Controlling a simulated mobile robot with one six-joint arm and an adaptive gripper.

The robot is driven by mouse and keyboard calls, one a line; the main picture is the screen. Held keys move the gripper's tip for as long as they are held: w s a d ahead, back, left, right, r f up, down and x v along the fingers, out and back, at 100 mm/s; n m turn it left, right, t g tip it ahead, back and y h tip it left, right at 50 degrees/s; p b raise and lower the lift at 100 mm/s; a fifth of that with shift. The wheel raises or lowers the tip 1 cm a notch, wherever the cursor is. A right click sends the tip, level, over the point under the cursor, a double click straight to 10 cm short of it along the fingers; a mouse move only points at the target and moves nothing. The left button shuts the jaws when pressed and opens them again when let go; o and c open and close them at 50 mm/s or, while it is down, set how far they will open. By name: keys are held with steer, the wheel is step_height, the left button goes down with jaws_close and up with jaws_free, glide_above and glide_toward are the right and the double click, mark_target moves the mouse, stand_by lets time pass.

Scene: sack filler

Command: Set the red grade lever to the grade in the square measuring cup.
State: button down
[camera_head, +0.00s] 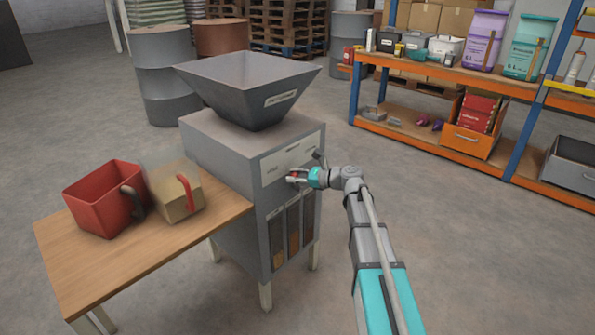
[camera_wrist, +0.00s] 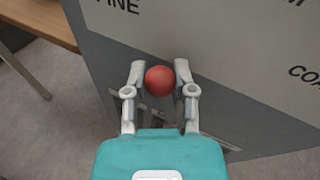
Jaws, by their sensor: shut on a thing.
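The red ball knob of the grade lever (camera_wrist: 160,81) sits between the two fingers of my gripper (camera_wrist: 160,75), which is shut on it at the machine's front. In the head view my gripper (camera_head: 297,177) covers most of the lever. The wrist view shows a label ending in "INE" at upper left, a cut-off "M" at upper right and "CO" at right. I cannot tell which mark the lever points at. The square measuring cup (camera_head: 180,204), clear with a red handle, stands on the wooden table, partly filled with tan material. Its grain size is too small to tell.
The grey sack filler (camera_head: 222,160) has a hopper on top and three front windows (camera_head: 293,233) showing brownish material. A red container (camera_head: 98,205) with a dark handle stands left of the cup on the table (camera_head: 140,255). Shelves (camera_head: 450,75) stand at the right; the floor between is clear.

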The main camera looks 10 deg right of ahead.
mark_target(279, 154)
steer(key=shift+s+a+f+n+h+p, duration=0.15)
steer(key=shift+s+a+f+n+h, duration=0.25)
steer(key=shift+n, duration=0.3)
steer(key=shift+s+a+f+n+h+p, duration=0.15)
steer(key=shift+s+a+f+n+h, duration=0.1)
steer(key=shift+s+a+n+h, duration=0.35)
steer(key=shift+w+d, duration=0.2)
steer(key=shift+w, duration=0.05)
steer(key=shift+c, duration=2.2)
jaws_free()
steer(key=shift+r, duration=0.15)
step_height(279, 154, up, 9)
steer(key=p, duration=0.9)
steer(key=shift+w, duration=0.1)
steer(key=shift+r+p, duration=0.45)
steer(key=shift+p, duration=0.15)
